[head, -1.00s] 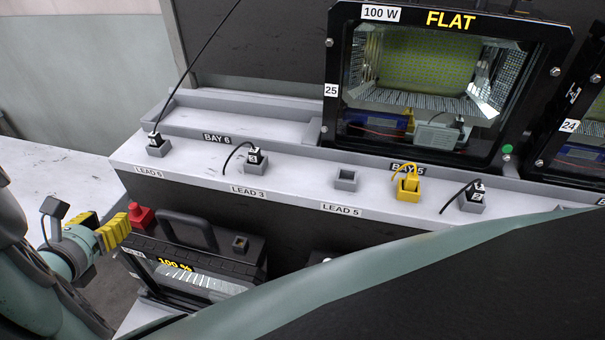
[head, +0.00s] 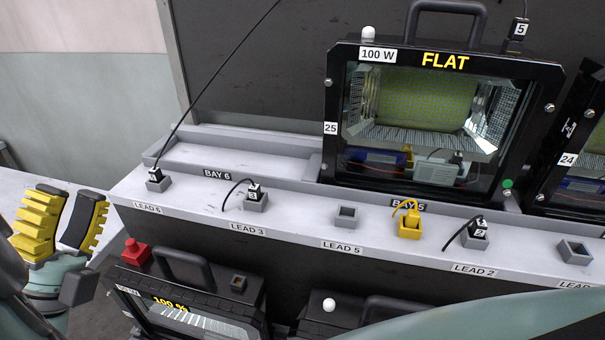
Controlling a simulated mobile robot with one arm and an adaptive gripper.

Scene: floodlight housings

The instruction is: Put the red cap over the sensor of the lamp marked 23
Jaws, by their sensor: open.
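The red cap (head: 137,254) sits at the left top corner of the lower left lamp (head: 190,290); I cannot tell whether it covers a sensor there. My gripper (head: 66,208) is at the far left, left of and higher in the picture than the cap. Its yellow-padded fingers point up, apart and empty. No number 23 can be read in the head view. White dome sensors show on the lamp marked 25 (head: 334,160) and on another lower lamp, whose dome (head: 329,305) is bare. That lamp is mostly hidden by my own arm.
A ledge (head: 300,215) with lead sockets and cables runs above the lower lamps. A yellow plug (head: 410,225) and black plugs stand in it. The lamp marked 24 (head: 580,150) is at the right edge. Bay 6 (head: 240,155) is empty.

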